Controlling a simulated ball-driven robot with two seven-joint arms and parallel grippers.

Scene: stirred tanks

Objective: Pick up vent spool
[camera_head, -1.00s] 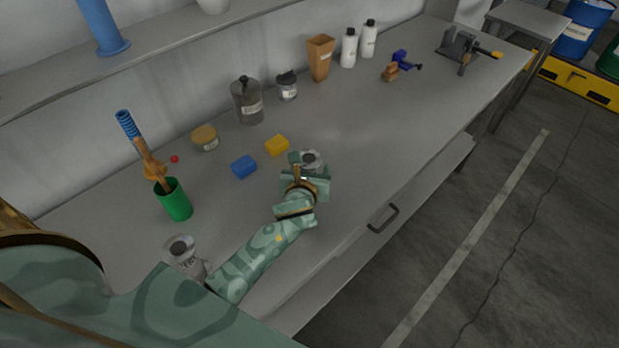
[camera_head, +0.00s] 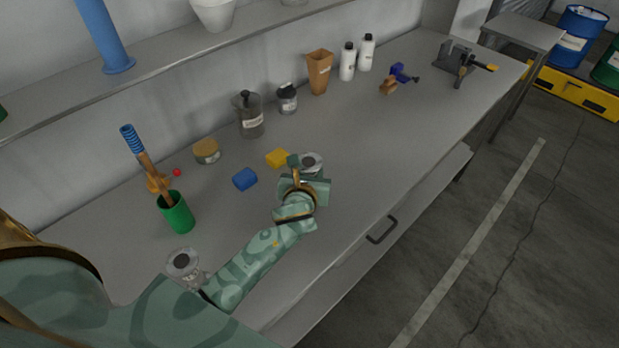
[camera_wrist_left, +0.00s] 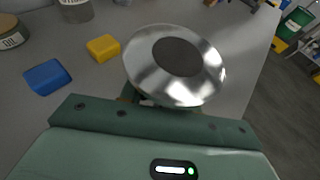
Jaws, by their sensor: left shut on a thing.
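A silver flanged piece with a dark round centre, which I take to be the vent spool (camera_head: 313,160), is at my left gripper (camera_head: 302,173) over the middle of the bench. In the left wrist view the vent spool (camera_wrist_left: 176,58) shows its wide shiny flange facing the camera, just beyond the gripper body. My left gripper is shut on it; the flange hides the fingertips and grip. I cannot tell whether its lower end touches the bench. A similar silver piece (camera_head: 184,262) with a label stands near my left arm. My right gripper is not in view.
Blue (camera_head: 245,179) and yellow (camera_head: 278,157) blocks lie left of the gripper. A green cup (camera_head: 178,216) holds tall tools. Jars, bottles and an orange funnel-shaped container (camera_head: 319,70) line the wall. A blue flanged pipe (camera_head: 103,35) stands on the shelf.

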